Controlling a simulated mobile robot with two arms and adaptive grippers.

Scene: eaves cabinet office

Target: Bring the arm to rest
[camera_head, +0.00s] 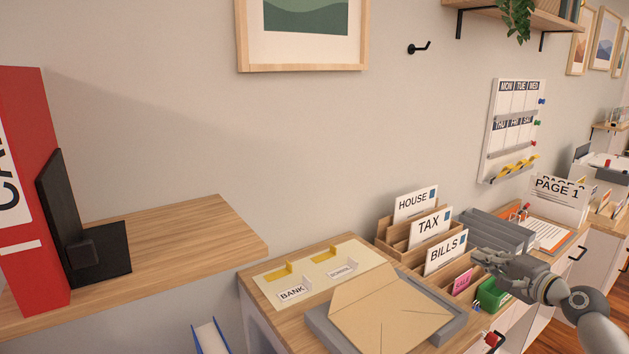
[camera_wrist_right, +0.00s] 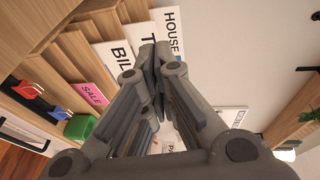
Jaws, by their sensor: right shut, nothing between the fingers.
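My right gripper (camera_head: 483,258) is in the right part of the head view, above the cabinet top near the BILLS card and the green box. In the right wrist view its fingers (camera_wrist_right: 155,50) meet at their tips, shut with nothing between them. Behind them in that view are the HOUSE card (camera_wrist_right: 172,30), the BILLS card (camera_wrist_right: 122,62) and a pink SALE card (camera_wrist_right: 93,94). My left gripper is not in view.
A wooden sorter holds the HOUSE (camera_head: 414,204), TAX (camera_head: 430,227) and BILLS (camera_head: 445,253) cards. An envelope (camera_head: 390,312) lies on a grey tray (camera_head: 322,325). A green box (camera_head: 491,294) is close under my gripper. A red binder (camera_head: 35,190) stands on the left shelf (camera_head: 190,235).

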